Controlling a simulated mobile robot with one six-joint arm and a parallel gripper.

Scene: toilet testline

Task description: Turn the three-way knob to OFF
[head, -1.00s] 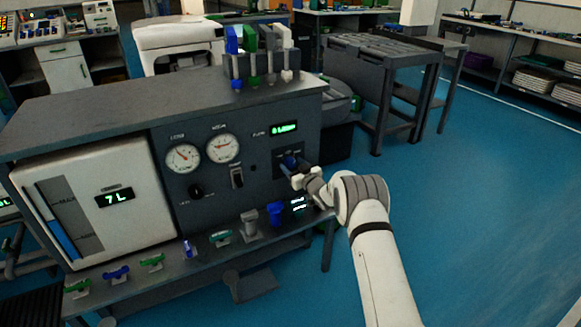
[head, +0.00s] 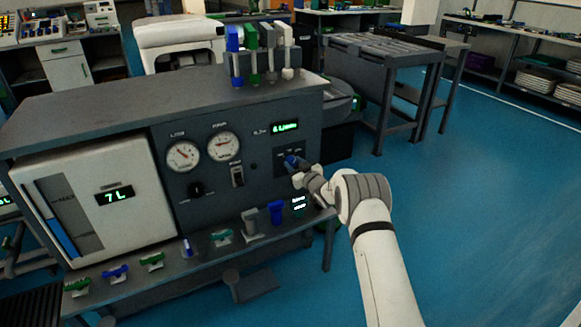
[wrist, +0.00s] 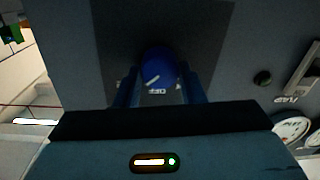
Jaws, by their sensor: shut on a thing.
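The three-way knob (head: 290,161) is blue and round and sits on a dark plate at the right of the grey test panel. In the wrist view the knob (wrist: 157,66) lies between the two blue fingers of my gripper (wrist: 159,72), which is shut on it. A white pointer line on the knob's face slants. The letters OFF show upside down just below the knob in that view; the other labels are too dark to read. In the head view my gripper (head: 297,172) reaches the knob from the right and hides part of the plate.
Left of the plate are two round gauges (head: 184,156), a rocker switch (head: 237,174) and a black knob (head: 196,190). A green display (head: 285,127) is lit above the knob. Coloured valves and fittings (head: 222,237) line the ledge below. The blue floor at right is clear.

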